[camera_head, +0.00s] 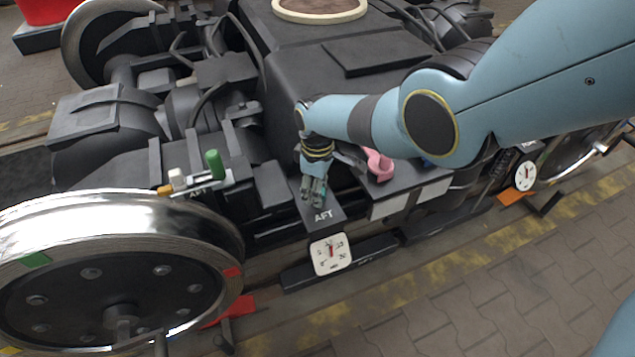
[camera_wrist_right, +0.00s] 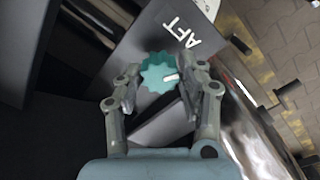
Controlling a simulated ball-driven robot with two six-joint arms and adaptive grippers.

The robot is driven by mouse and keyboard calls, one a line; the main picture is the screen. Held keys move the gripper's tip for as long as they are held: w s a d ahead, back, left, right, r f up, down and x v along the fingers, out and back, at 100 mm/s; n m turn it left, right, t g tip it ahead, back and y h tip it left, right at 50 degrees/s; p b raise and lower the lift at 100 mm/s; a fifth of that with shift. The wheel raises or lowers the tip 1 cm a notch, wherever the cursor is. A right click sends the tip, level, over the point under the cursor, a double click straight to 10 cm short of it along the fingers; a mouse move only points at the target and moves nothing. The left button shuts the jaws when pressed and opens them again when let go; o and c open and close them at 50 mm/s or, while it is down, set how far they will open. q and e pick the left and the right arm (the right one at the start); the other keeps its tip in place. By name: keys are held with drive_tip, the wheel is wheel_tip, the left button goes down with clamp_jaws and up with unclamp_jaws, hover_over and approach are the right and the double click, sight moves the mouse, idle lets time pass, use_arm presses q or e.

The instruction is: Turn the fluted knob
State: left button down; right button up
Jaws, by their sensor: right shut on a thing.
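The fluted knob (camera_wrist_right: 158,73) is teal with a scalloped edge and a white pointer mark, seen in the right wrist view. It sits by a dark plate marked AFT (camera_head: 323,216). My right gripper (camera_head: 316,190) is over this plate in the head view and hides most of the knob there. In the right wrist view my right gripper (camera_wrist_right: 162,90) has one finger on each side of the knob and is shut on it. My left gripper is not in view.
A white dial gauge (camera_head: 331,254) is just below the AFT plate. A pink handle (camera_head: 379,165) is close to the right of my gripper. A green lever (camera_head: 214,164) and a large steel wheel (camera_head: 120,270) are to the left. Paved floor (camera_head: 480,300) lies in front.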

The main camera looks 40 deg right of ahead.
drive_tip(key=n, duration=0.5)
drive_tip(key=shift+n, duration=0.3)
idle(0.4)
drive_tip(key=o, duration=1.1)
drive_tip(key=shift+o, duration=0.2)
wheel_tip(320, 180, up, 12)
drive_tip(key=shift+f, duration=0.1)
